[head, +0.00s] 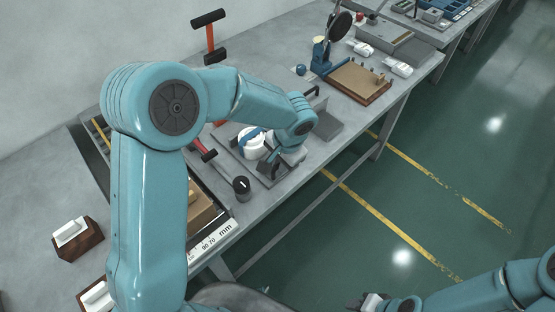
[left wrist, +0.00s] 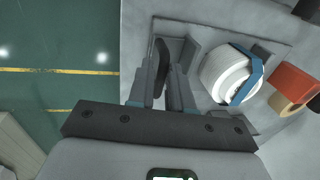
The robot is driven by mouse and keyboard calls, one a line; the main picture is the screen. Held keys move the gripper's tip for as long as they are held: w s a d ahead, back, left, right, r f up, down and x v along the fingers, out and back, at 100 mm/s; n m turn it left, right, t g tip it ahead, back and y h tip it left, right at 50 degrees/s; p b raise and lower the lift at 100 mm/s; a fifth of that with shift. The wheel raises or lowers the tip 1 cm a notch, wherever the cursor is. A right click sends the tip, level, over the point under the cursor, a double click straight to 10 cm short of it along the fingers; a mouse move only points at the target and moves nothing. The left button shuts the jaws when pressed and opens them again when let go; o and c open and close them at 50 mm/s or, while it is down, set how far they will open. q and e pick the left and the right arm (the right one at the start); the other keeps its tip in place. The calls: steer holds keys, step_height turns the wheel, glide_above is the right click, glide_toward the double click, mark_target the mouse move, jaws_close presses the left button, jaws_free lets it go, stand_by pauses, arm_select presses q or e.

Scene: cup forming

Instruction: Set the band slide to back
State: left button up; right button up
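A white round cup-like part with a blue band (head: 252,142) sits on a grey plate (head: 232,140) on the bench. The left wrist view also shows the white part (left wrist: 226,72), with the blue band (left wrist: 249,80) across its right side. My left gripper (left wrist: 162,72) is beside it, pointing at the plate. Its fingers stand close on both sides of a dark upright handle (left wrist: 160,68), seemingly shut on it. In the head view my left gripper (head: 270,168) partly hides that spot. My right gripper (head: 371,301) is at the bottom edge, away from the bench; its fingers are unclear.
A black-capped cylinder (head: 241,187) and a red-handled tool (head: 204,149) lie near the plate. A brown board (head: 357,82) is farther right. The bench front edge is close to the plate.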

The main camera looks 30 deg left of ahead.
arm_select(q)
steer(key=shift+o, duration=1.2)
steer(key=shift+s+d, duration=0.1)
steer(key=shift+d, duration=0.15)
steer(key=shift+a, duration=0.1)
steer(key=shift+a, duration=0.1)
steer(key=shift+r, duration=0.2)
steer(key=s+d+r, duration=0.1)
steer(key=d+r, duration=0.2)
steer(key=r, duration=1.2)
steer(key=shift+r, duration=0.35)
steer(key=shift+d+f, duration=0.1)
